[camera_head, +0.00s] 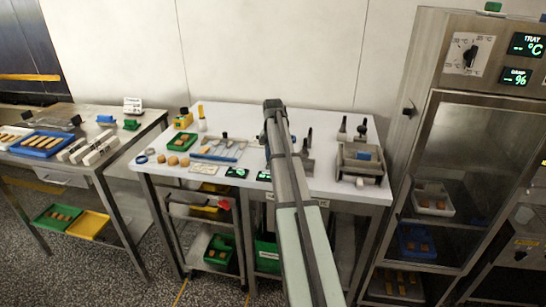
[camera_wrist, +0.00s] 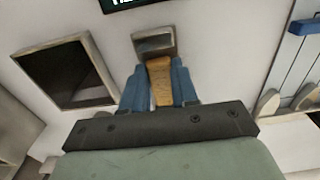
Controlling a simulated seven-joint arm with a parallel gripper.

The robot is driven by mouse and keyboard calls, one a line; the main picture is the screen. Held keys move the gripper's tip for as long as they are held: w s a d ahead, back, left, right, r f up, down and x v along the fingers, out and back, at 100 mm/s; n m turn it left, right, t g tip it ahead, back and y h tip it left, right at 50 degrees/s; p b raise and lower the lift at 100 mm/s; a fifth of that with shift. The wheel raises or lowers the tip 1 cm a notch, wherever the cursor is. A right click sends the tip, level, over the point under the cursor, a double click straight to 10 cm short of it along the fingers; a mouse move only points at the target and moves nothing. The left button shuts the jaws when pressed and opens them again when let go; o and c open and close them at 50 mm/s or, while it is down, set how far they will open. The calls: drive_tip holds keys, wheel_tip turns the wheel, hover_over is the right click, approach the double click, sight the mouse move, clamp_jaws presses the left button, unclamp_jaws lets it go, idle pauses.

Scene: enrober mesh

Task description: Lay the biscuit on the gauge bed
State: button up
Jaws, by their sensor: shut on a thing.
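In the wrist view my gripper (camera_wrist: 160,88) has its blue fingers shut on a tan, oblong biscuit (camera_wrist: 159,78). A small grey metal block (camera_wrist: 154,42) lies just beyond the fingertips, in line with the biscuit's far end. It may be the gauge bed, but I cannot be sure. I cannot tell whether the biscuit touches it. In the head view my arm hides the gripper and the held biscuit.
Loose biscuits (camera_head: 172,161) and a green tray (camera_head: 183,142) of biscuits are on the left of the white table (camera_head: 328,193). Small displays (camera_head: 236,172) line its front. A grey bin (camera_head: 361,163) stands right. A dark framed panel (camera_wrist: 66,76) is left of my gripper in the wrist view.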

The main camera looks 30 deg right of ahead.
drive_tip(key=shift+f, duration=0.1)
drive_tip(key=o, duration=0.8)
wheel_tip(320, 180, up, 12)
idle(0.4)
